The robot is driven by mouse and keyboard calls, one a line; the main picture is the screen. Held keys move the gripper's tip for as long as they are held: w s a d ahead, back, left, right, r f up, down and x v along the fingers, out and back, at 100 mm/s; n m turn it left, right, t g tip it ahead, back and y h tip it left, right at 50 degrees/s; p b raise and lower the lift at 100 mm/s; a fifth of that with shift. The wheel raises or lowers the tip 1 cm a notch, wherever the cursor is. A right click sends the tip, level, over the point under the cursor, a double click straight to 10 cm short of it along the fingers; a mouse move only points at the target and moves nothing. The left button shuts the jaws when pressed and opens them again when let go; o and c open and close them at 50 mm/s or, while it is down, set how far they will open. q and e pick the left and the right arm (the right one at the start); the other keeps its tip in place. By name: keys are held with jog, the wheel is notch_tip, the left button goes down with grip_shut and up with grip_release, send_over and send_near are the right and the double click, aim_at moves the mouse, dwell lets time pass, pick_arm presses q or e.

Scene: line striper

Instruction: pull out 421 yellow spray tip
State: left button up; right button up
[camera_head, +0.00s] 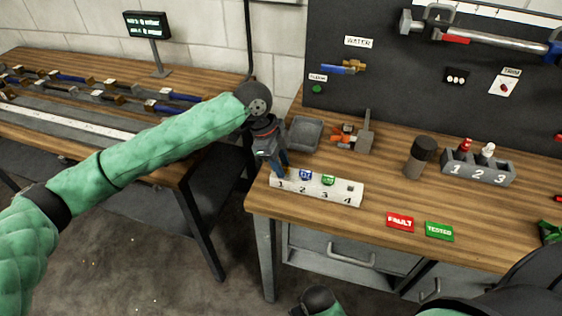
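A white block (322,192) with positions numbered 1 to 4 lies near the front left of the right-hand workbench. A blue tip (306,175) sits at position 2 and a green tip (328,180) at position 3. Position 4 shows a dark square hole. My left gripper (281,172) points down at position 1, with its blue fingers right at the block. A small yellowish patch shows at the fingertips, but the fingers mostly hide the spray tip there. Whether they are closed on it cannot be told.
A grey tray (305,134) and an orange-and-grey fixture (352,136) stand behind the block. A dark-capped cylinder (420,157) and a numbered grey holder (478,168) stand to the right. Red FAULT (400,222) and green TESTED (440,232) labels lie in front. Bench between them is clear.

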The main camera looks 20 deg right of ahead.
pick_arm(q)
grip_shut()
jog(key=shift+r+p, duration=0.6)
jog(key=shift+p, duration=0.1)
jog(key=shift+r, duration=0.1)
jog(key=shift+r+p, duration=1.95)
jog(key=shift+r, duration=0.45)
